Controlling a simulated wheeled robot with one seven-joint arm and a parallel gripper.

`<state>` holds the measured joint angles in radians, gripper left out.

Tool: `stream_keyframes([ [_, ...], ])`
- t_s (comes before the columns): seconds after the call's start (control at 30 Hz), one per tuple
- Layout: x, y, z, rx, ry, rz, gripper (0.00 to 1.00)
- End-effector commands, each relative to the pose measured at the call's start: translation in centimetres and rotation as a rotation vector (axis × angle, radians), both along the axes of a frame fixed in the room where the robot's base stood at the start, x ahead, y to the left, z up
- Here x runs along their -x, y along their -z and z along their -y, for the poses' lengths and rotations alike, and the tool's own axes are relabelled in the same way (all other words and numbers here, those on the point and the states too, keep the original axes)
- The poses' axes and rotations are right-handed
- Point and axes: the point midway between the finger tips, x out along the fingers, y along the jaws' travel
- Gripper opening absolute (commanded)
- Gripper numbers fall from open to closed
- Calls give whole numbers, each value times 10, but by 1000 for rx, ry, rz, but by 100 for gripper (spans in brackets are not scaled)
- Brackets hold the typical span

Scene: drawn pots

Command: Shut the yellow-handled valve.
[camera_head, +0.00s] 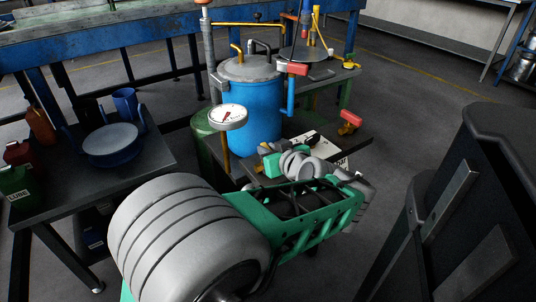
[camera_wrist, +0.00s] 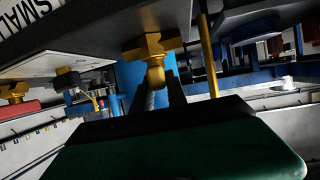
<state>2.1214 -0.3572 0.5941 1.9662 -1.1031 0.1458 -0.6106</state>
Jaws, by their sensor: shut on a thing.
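In the wrist view, a brass-yellow valve fitting (camera_wrist: 152,48) hangs below the dark shelf edge, with a rounded yellow part and a grey stem under it. My gripper (camera_wrist: 158,98) has its dark fingers on either side of the stem and is shut on the valve. The yellow handle itself is not clearly seen between the fingers. In the head view, my green and grey arm reaches to the front of the stand and hides the valve and most of the gripper.
A blue pot (camera_head: 252,108) with a grey lid stands behind my arm. A white dial gauge (camera_head: 228,117) is at its left. A red-handled valve (camera_head: 350,120) sticks out at the right of the stand. A side table (camera_head: 60,197) with a blue mug (camera_head: 125,103) stands left.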

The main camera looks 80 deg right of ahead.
Motion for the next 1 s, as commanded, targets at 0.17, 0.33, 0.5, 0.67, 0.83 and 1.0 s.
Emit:
stream_keyframes([
  [0.17, 1, 2, 1, -4, -82, 0, 0],
  [0.33, 0, 2, 1, -4, -129, -1, 0],
  [0.5, -1, 2, 1, -5, -145, 0, 0],
  [0.67, -1, 2, 0, -5, -146, 0, 0],
  [0.83, -1, 2, 0, -6, -146, 1, 0],
  [1.0, -1, 2, 0, -5, -144, 1, 32],
])
